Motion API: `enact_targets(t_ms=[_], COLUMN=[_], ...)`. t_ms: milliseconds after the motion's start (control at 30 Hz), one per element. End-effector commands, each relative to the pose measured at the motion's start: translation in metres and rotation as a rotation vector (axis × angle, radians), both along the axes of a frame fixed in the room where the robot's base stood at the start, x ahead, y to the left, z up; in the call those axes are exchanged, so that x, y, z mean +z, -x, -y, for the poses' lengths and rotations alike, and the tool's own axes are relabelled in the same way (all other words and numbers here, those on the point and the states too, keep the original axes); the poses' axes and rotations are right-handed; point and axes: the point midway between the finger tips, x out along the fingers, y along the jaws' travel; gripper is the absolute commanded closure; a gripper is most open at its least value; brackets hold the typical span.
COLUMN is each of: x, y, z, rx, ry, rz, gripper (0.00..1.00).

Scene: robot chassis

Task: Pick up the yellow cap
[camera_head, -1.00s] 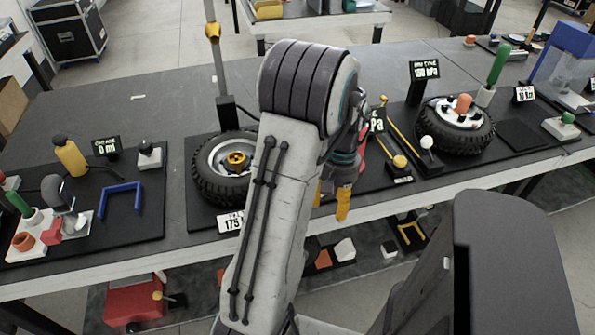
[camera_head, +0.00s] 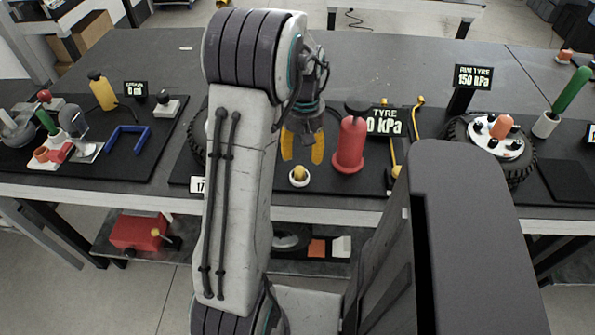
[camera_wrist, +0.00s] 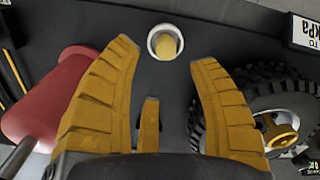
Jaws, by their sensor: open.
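A small yellow cap (camera_head: 299,173) sits in a white ring on the dark mat, near the bench's front edge. In the wrist view the yellow cap (camera_wrist: 169,45) shows at the top centre, between and just beyond the fingertips. My gripper (camera_head: 302,155) has yellow ribbed fingers spread apart, with nothing between them. It hangs above and just behind the cap in the head view, apart from it. My arm hides part of the mat to the left.
A red bottle-shaped pump (camera_head: 349,146) stands close to the right of the cap. A tyre (camera_wrist: 287,105) lies on the other side, mostly hidden by my arm in the head view. A pressure sign (camera_head: 385,122) stands behind the pump.

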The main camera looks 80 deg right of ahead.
Motion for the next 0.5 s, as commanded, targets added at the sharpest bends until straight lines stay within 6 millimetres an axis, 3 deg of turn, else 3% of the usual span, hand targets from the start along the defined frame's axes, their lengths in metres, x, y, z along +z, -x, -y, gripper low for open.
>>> enact_targets(t_ms=[500], x=[0.0011], y=[0.0001], z=[0.0014], rx=[0.249], ry=[0.004], rz=[0.001], gripper=[0.45])
